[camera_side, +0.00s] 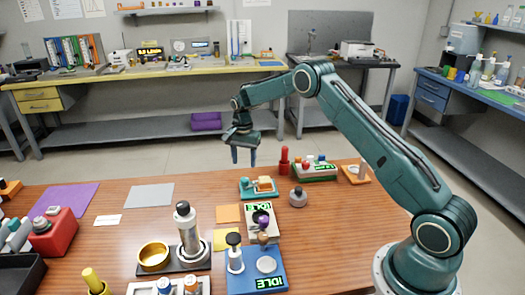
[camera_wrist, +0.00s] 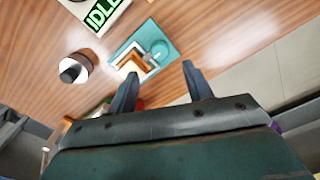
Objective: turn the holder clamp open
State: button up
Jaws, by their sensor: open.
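A teal holder plate (camera_side: 245,195) sits on the wooden table, with an orange and white piece (camera_side: 264,184) on it. The wrist view shows the plate (camera_wrist: 168,38) with a round teal knob (camera_wrist: 158,50) beside the layered orange and white piece (camera_wrist: 134,62). This knob looks like the clamp, but I cannot tell how it is turned. My gripper (camera_side: 244,160) hangs above and behind the plate, pointing down, apart from it. In the wrist view my gripper (camera_wrist: 160,74) has its two fingers spread with nothing between them.
A grey round knobbed weight (camera_side: 298,197) stands right of the plate, and a red bottle (camera_side: 284,161) behind it. An IDLE device (camera_side: 263,222) is in front. A tall metal cylinder (camera_side: 187,230) stands front left. The table's back edge is close to my gripper.

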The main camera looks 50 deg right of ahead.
aim_at(245, 179)
jog(key=shift+f, duration=3.85)
jog(key=c, duration=1)
